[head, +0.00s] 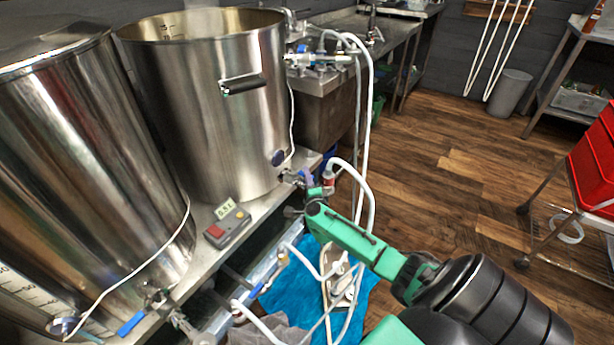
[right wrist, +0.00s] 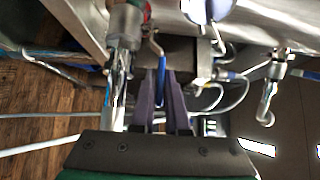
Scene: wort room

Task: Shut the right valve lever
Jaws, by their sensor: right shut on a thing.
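The right valve lever (head: 307,177) is a small blue handle at the foot of the right steel kettle (head: 215,95). In the right wrist view the blue lever (right wrist: 158,50) runs down from the valve between my two dark fingers. My right gripper (head: 312,196) reaches in from the lower right and is shut on the lever; it also shows in the right wrist view (right wrist: 163,85). The fingers partly hide the lever's end. Another blue valve lever (head: 131,323) is at the left kettle (head: 90,160). My left gripper is not in view.
White hoses (head: 368,120) hang close beside my right gripper. A control box with red and grey buttons (head: 228,225) sits on the steel stand. A blue cloth (head: 355,301) lies below. Red crates (head: 594,165) stand on a cart at right. The wooden floor (head: 460,180) between is clear.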

